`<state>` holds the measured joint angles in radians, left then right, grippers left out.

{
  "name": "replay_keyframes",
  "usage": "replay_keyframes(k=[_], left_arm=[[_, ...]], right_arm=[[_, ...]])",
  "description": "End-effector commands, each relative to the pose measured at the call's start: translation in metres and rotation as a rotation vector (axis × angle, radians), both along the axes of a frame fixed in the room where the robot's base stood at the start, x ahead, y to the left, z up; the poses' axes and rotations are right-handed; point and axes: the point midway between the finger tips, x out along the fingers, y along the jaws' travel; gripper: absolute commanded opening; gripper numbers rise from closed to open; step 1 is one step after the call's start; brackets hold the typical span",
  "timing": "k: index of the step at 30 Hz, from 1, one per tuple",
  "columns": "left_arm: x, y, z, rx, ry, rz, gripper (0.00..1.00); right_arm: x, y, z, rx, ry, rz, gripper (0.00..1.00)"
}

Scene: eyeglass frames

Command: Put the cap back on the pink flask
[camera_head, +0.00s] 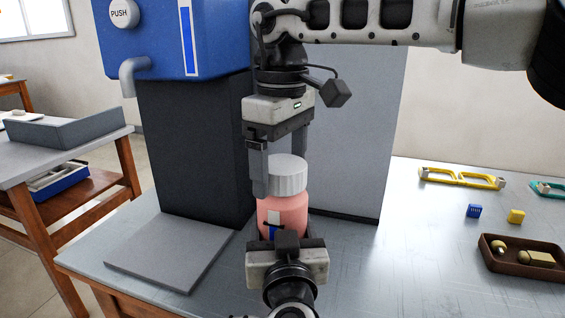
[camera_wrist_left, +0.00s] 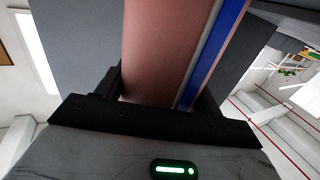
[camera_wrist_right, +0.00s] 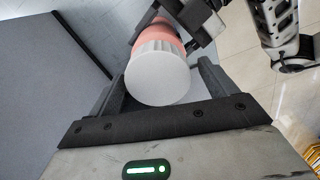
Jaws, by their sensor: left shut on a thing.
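The pink flask (camera_head: 288,212) stands upright above the table, with a blue-and-white mark on its side. The white ribbed cap (camera_head: 287,176) is on top of the flask, in line with it; I cannot tell whether it is fully seated. My left gripper (camera_head: 286,238), coming from below, is shut on the flask's lower body, which fills the left wrist view (camera_wrist_left: 165,50). My right gripper (camera_head: 280,172) points down from above, its fingers on either side of the cap. In the right wrist view the cap (camera_wrist_right: 158,77) lies between the fingers, with a gap visible at the right finger.
A blue dispenser (camera_head: 165,35) with a dark column and a grey base plate (camera_head: 168,255) stands close on the left. A grey panel (camera_head: 350,130) is behind. On the right lie yellow eyeglass frames (camera_head: 460,178), small blocks and a brown tray (camera_head: 515,270).

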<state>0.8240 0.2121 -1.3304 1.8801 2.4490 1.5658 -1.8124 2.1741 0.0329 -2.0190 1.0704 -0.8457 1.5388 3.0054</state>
Motion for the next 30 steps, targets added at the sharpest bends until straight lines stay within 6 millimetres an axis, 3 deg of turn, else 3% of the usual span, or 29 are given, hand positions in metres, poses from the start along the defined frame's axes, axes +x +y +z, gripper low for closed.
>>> replay_keyframes(k=[8,19,30], left_arm=[[-0.001,-0.001,-0.002,0.001,0.004,-0.002,0.03],[0.0,0.0,-0.002,-0.001,0.003,-0.001,0.03],[0.0,0.0,-0.002,-0.002,0.003,0.0,0.03]], right_arm=[[0.001,-0.002,0.002,-0.003,-0.001,-0.002,0.84],[0.001,-0.002,0.043,-0.003,-0.001,-0.003,0.84],[0.001,-0.002,0.045,-0.004,0.0,0.006,0.84]])
